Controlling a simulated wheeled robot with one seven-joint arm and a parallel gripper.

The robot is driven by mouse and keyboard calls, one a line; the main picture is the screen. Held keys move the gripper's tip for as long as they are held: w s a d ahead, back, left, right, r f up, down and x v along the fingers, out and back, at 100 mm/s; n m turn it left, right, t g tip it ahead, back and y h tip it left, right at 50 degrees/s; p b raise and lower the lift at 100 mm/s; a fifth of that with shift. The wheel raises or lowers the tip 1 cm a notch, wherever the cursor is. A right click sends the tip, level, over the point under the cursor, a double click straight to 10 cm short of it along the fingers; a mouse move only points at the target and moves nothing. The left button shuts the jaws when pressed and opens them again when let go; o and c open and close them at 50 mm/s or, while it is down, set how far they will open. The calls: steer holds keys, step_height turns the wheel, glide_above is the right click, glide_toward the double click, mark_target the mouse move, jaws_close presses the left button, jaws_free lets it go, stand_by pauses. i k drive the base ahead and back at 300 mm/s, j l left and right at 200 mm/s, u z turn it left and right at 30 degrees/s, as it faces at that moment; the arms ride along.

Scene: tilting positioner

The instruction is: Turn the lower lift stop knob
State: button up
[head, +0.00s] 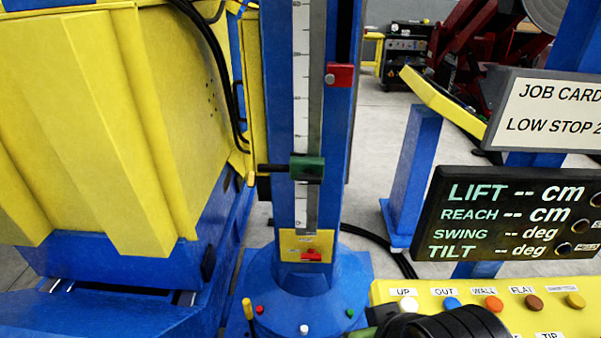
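A blue upright column (276,100) carries a pale graduated scale (301,75). A green block (307,169) sits low on the scale, with a dark rod (272,168) reaching left from it; it looks like the lower lift stop. A red block (340,76) with a small knob sits higher, on the column's right side. I cannot make out a separate knob on the green block. My gripper's fingers do not show. A black ribbed rounded part (455,324) at the bottom edge may be mine; I cannot tell.
A yellow button panel (550,312) stands at lower right. Above it, a black display (515,215) shows dashes for lift, reach, swing and tilt. The job card (548,110) reads "LOW STOP 2", cut off. A large yellow body (130,120) fills the left.

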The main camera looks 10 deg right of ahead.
mark_target(310, 178)
steer(key=j+u, duration=0.55)
steer(key=u, duration=0.2)
steer(key=j+u, duration=0.35)
steer(key=i+l, duration=0.05)
steer(key=l, duration=0.05)
